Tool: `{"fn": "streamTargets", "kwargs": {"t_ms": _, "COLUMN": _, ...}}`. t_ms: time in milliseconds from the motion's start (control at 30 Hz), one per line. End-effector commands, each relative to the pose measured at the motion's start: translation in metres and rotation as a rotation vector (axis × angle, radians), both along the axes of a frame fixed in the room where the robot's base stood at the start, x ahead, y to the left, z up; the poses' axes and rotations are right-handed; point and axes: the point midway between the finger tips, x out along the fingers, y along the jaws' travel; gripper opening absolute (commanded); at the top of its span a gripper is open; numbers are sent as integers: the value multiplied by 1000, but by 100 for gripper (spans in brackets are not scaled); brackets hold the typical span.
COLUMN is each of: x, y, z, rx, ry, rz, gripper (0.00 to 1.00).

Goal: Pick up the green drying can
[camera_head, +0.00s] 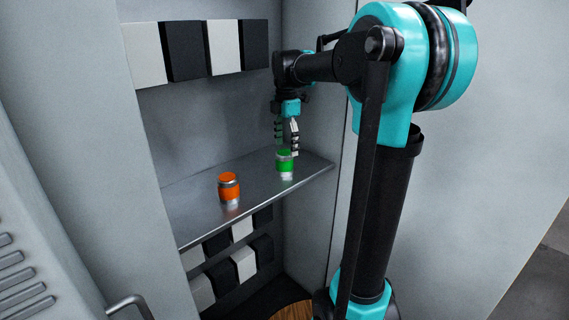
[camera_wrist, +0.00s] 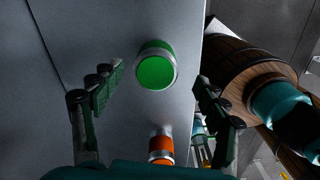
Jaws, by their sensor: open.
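The green can (camera_head: 285,162) stands upright on a metal shelf (camera_head: 190,212), toward its right end. My gripper (camera_head: 287,138) points down just above the can, with its fingers apart. In the wrist view the green can's round top (camera_wrist: 155,70) lies between and a little beyond the open fingertips (camera_wrist: 160,90), with nothing held. I cannot tell whether a finger touches the can. An orange can (camera_head: 229,187) stands on the same shelf to the left, and it also shows low in the wrist view (camera_wrist: 161,147).
The shelf sits in a grey recess with side walls. Black and white blocks (camera_head: 205,48) line the back wall above, and more (camera_head: 243,262) show below the shelf. A wooden barrel (camera_wrist: 240,75) shows below at the right in the wrist view. The shelf's left part is bare.

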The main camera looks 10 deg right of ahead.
Motion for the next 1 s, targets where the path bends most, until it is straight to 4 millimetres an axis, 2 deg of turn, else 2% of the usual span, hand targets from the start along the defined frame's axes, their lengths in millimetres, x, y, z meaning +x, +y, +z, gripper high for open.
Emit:
{"fn": "streamTargets", "kwargs": {"t_ms": 300, "x": 4, "y": 6, "z": -41, "rx": 0, "ry": -1, "rz": 0, "gripper": 74}}
{"fn": "streamTargets", "kwargs": {"t_ms": 600, "x": 4, "y": 6, "z": -46, "rx": 0, "ry": -1, "rz": 0, "gripper": 74}}
{"fn": "streamTargets", "kwargs": {"t_ms": 1000, "x": 4, "y": 6, "z": -45, "rx": 0, "ry": -1, "rz": 0, "gripper": 26}}
